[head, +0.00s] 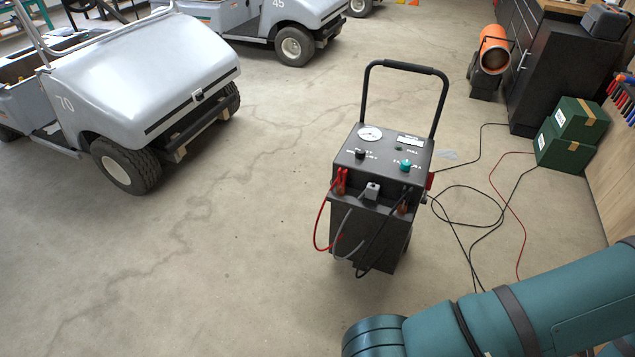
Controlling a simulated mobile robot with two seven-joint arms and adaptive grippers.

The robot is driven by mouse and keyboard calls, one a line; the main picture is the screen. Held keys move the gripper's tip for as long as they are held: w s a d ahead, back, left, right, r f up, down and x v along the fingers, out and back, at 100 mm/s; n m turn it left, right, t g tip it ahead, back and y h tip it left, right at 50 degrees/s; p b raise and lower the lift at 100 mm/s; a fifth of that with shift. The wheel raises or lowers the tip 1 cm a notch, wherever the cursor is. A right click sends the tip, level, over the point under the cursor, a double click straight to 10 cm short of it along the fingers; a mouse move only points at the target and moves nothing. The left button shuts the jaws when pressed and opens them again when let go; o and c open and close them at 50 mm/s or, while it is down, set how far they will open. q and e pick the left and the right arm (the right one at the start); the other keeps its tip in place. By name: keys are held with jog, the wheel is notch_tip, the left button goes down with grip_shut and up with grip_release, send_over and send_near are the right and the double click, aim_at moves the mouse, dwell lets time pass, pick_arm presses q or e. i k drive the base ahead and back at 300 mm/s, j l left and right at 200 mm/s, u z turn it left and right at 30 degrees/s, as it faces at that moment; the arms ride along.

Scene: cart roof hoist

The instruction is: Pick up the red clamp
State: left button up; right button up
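The red clamp (342,181) hangs at the front left edge of the dark battery charger (382,152), near its top panel. A red cable loops down from it along the charger's front. A black cable with a dark clamp (406,198) hangs at the front right of the charger, and a grey plug (372,190) sits between them. My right arm enters at the lower right, but its gripper is out of view. My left gripper is also out of view.
Golf carts (150,85) stand at the upper left. Black and red cables (470,215) lie on the floor right of the charger. Green boxes (565,150), a dark cabinet (560,70) and an orange heater (493,52) line the right side. The floor left of the charger is clear.

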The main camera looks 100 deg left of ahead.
aim_at(341, 185)
jog(key=u, duration=3.15)
jog(key=k+l+z, duration=0.1)
jog(key=z, duration=2.9)
jog(key=u, duration=2.65)
